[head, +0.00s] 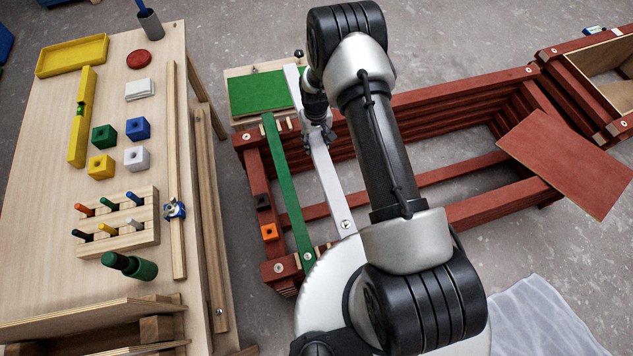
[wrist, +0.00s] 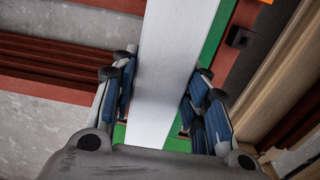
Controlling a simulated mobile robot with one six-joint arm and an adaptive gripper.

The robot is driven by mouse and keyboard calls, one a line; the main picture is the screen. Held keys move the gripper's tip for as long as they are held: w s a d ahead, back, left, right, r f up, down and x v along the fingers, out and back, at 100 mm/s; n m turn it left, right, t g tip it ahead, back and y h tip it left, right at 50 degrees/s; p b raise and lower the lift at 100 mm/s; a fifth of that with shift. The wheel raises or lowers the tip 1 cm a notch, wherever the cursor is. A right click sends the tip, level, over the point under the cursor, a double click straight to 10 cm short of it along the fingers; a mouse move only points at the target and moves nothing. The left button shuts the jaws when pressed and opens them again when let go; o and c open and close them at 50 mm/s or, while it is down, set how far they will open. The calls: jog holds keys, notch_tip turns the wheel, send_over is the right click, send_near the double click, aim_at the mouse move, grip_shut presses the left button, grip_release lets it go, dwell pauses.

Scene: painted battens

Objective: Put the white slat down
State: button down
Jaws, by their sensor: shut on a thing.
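The white slat (head: 328,180) lies lengthwise across the left part of the red batten frame, its near end by the front rail. My gripper (head: 318,135) is shut on it near its far part, partly hidden by my arm. In the wrist view the white slat (wrist: 175,60) runs between the two finger pads of my gripper (wrist: 162,85). A green slat (head: 287,190) lies across the frame just left of the white one, roughly parallel with a narrow gap. Whether the white slat touches the rails I cannot tell.
An orange block (head: 269,232) and a black block (head: 263,202) sit on the frame's left beam. A green panel (head: 258,92) is at its far left. The wooden workbench (head: 50,200) with tools stands left. A red-brown board (head: 570,165) lies across the frame's right end.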

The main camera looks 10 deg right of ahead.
notch_tip(320, 180, down, 23)
jog(key=b, duration=0.7)
jog(key=shift+s+f, duration=0.15)
jog(key=shift+s, duration=0.2)
jog(key=shift+f, duration=0.1)
jog(key=shift+f, duration=0.1)
jog(key=c, duration=0.9)
grip_release()
jog(key=shift+c, duration=0.2)
